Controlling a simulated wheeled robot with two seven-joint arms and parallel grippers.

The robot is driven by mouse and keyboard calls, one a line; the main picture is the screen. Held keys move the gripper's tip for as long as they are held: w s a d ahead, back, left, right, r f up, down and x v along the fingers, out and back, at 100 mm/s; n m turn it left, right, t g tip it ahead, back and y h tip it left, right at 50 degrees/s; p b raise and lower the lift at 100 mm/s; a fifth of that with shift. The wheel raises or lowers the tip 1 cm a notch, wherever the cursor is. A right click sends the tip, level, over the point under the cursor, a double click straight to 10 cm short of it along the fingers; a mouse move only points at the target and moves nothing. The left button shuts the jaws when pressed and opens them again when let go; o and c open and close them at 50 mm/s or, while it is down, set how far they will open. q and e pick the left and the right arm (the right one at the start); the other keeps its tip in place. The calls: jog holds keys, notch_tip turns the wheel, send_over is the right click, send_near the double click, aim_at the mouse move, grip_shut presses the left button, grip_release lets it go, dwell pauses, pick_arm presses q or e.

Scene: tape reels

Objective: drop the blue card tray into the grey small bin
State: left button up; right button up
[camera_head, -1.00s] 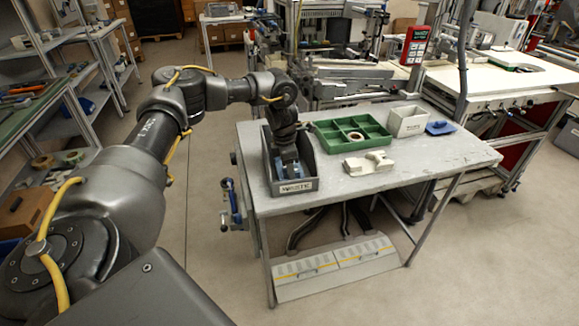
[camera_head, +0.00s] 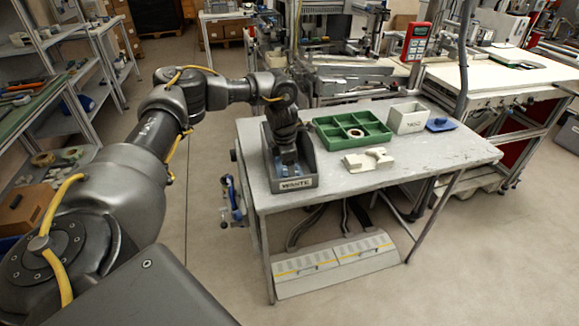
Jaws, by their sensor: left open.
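The grey small bin (camera_head: 294,184) with a printed front label stands at the left end of the table. My left gripper (camera_head: 288,166) points down inside its walls and is open. Blue patches show at the gripper's fingers; I cannot tell whether they belong to the gripper or to a blue card tray in the bin. The bin's floor is mostly hidden. A flat blue piece (camera_head: 449,126) with a small darker blue thing on it lies at the table's right back. My right gripper is not in view.
The table's (camera_head: 440,155) front right is clear.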

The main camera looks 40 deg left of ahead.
pick_arm(q)
notch_tip(320, 180, up, 13)
jog(key=s, duration=0.1)
jog(key=shift+a, duration=0.4)
